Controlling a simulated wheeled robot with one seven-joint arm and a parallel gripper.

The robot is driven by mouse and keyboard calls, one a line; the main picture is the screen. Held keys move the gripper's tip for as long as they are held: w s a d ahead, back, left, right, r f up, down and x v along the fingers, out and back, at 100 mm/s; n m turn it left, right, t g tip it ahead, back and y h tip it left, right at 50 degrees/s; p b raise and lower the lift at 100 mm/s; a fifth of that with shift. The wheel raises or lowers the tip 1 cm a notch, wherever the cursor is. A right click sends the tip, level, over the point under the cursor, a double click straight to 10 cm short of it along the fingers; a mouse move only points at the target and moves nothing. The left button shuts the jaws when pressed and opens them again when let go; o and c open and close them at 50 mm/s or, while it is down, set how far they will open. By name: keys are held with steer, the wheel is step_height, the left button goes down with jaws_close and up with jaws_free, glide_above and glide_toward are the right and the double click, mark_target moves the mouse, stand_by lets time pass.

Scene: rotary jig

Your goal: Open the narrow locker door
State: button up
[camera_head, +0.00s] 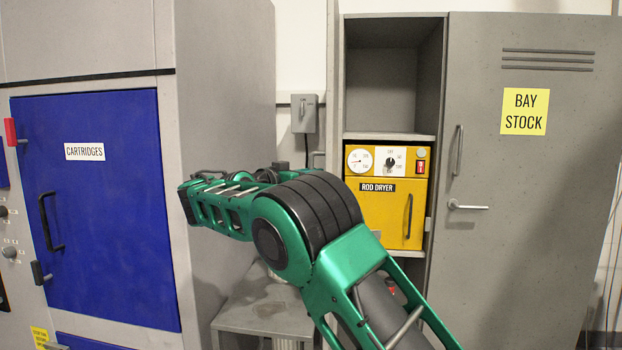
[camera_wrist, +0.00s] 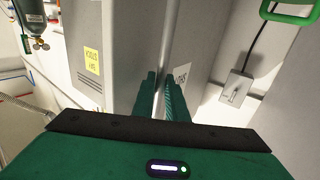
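The grey locker door marked BAY STOCK (camera_head: 540,190) stands at the right in the head view, with a bar handle (camera_head: 457,150) and a lever (camera_head: 467,206) near its left edge. I cannot tell whether this is the narrow door; a grey panel with a partly hidden white label (camera_wrist: 182,75) also shows behind my fingers in the wrist view. My gripper (camera_wrist: 163,92) has its two fingers close together, with a narrow gap between them. What lies between the fingertips is unclear. My arm hides my fingers in the head view.
A yellow rod dryer (camera_head: 390,208) sits on a shelf left of the BAY STOCK door. A blue cartridges door (camera_head: 100,220) is at the left. A switch box (camera_head: 304,113) is on the back wall. A low grey stand (camera_head: 262,318) is below my arm.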

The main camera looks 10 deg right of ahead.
steer(key=shift+o, duration=1.4)
steer(key=shift+d, duration=0.2)
steer(key=shift+a, duration=0.15)
steer(key=v, duration=1)
steer(key=shift+a, duration=0.3)
steer(key=shift+s, duration=0.2)
